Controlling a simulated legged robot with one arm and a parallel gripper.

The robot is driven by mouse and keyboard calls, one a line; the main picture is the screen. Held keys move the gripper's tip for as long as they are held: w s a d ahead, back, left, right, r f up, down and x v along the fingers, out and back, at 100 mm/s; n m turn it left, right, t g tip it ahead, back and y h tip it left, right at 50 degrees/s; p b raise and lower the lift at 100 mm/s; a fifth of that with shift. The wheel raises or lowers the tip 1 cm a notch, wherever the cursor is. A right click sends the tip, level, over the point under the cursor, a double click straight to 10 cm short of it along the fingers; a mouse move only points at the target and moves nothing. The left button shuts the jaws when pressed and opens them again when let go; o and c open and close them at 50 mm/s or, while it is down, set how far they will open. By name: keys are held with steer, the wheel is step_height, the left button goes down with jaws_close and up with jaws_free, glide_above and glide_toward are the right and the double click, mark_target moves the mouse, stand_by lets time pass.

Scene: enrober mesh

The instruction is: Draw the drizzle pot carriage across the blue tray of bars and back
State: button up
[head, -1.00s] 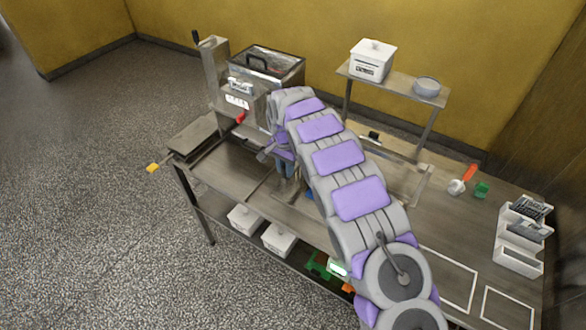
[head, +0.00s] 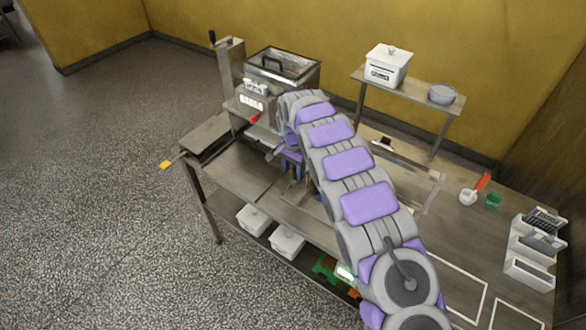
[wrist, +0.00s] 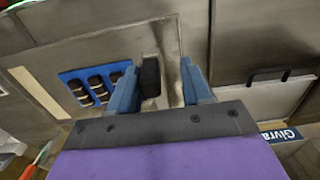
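The blue tray (wrist: 95,84) lies on the steel bench at the left of the wrist view, with dark, light-banded bars in it. In the head view it is mostly hidden behind my arm. My gripper (wrist: 158,64) is open; its blue fingers stand apart over the bench. It also shows in the head view (head: 291,172), low over the bench. A black upright grip (wrist: 150,76) stands between the fingers, close to the left one, with a wider gap to the right one. I cannot tell whether it belongs to the drizzle pot carriage, which I cannot clearly make out.
A steel tank machine (head: 278,72) with a crank stands at the back left. A shelf (head: 420,92) carries a white lidded box (head: 388,66) and a grey bowl (head: 442,94). A white rack (head: 533,248) stands at the right end. A black-handled plate (wrist: 265,105) lies right of my fingers.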

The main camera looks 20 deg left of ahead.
steer(key=shift+d, duration=0.15)
steer(key=shift+d, duration=0.2)
steer(key=shift+r, duration=0.2)
step_height(320, 180, up, 17)
steer(key=p, duration=0.1)
steer(key=shift+a+p, duration=0.15)
steer(key=shift+p, duration=0.2)
steer(key=shift+w, duration=0.1)
